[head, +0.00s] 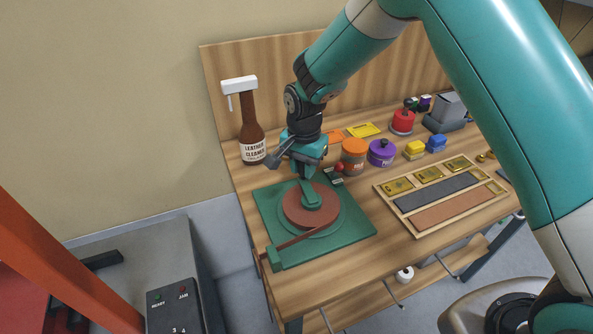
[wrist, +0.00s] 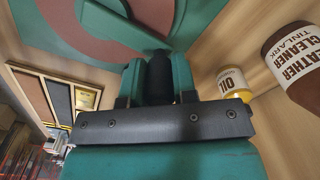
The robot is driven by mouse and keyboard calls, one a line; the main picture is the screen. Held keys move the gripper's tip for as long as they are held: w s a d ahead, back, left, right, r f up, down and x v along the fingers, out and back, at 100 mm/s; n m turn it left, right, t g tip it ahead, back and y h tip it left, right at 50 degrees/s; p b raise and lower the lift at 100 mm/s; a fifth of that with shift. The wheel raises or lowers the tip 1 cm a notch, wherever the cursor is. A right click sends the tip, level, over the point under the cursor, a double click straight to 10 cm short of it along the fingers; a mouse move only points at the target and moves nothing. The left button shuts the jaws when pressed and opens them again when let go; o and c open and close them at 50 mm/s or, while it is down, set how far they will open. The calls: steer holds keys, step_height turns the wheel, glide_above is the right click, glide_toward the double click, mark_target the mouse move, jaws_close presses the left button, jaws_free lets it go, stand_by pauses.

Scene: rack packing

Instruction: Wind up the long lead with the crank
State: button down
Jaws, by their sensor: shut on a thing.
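A green base plate (head: 357,227) lies at the left front of the bench. On it is a reel with reddish-brown lead wound in a disc (head: 325,212). A strip of lead (head: 293,242) runs from the reel to a green block (head: 277,258) at the plate's front left corner. A green crank arm (head: 311,196) lies across the reel's top; it also shows in the wrist view (wrist: 117,22). My gripper (head: 306,172) is above the reel. In the wrist view its fingers are shut around the crank's black upright handle (wrist: 159,70).
A brown leather cleaner bottle (head: 251,135) stands behind the plate at left. An orange-brown jar (head: 354,152), a purple tin (head: 381,152) and a red-topped thing (head: 403,121) stand behind. A wooden tray (head: 418,228) lies at right, beside the plate.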

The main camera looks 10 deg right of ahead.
mark_target(318, 189)
steer(key=d+m, duration=0.2)
steer(key=m, duration=0.1)
steer(key=shift+m+b, duration=0.3)
steer(key=shift+s+d+m, duration=0.2)
steer(key=shift+d+m, duration=0.2)
steer(key=shift+m, duration=0.35)
steer(key=shift+s+d+m, duration=0.15)
steer(key=shift+d+m, duration=0.25)
steer(key=shift+m, duration=0.35)
steer(key=c, duration=0.9)
jaws_free()
steer(key=shift+r, duration=0.1)
step_height(318, 189, up, 17)
steer(key=b, duration=0.3)
steer(key=shift+r, duration=0.15)
